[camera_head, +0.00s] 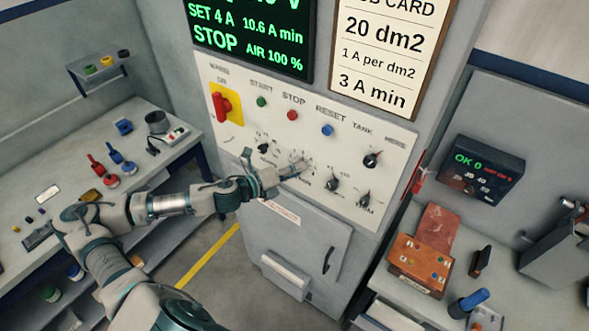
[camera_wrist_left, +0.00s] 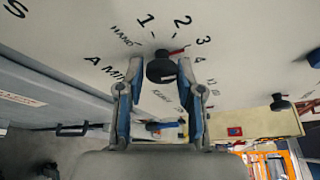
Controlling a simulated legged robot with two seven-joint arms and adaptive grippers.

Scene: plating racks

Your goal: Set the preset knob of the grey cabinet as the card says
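The grey cabinet (camera_head: 222,151) stands in the middle of the head view with a white control panel (camera_head: 389,142). In the left wrist view, a black knob (camera_wrist_left: 161,68) sits on a dial marked HAND and 1 upward; a red mark shows at its edge, toward the 3. My left gripper (camera_head: 296,170) reaches this dial; its two fingers stand close on either side of the knob and appear to touch it. The job card (camera_head: 382,54) reads 20 dm2, 1 A per dm2, 3 A min. The green display (camera_head: 250,32) reads SET 4 A, 10.6 A min, STOP, AIR 100 %.
Other black knobs, such as one (camera_head: 371,159) at the upper right, sit near the dial. START, STOP and RESET buttons and a red main switch (camera_head: 222,105) are above. Benches with loose items flank the cabinet. A door handle (camera_head: 328,259) is below the panel.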

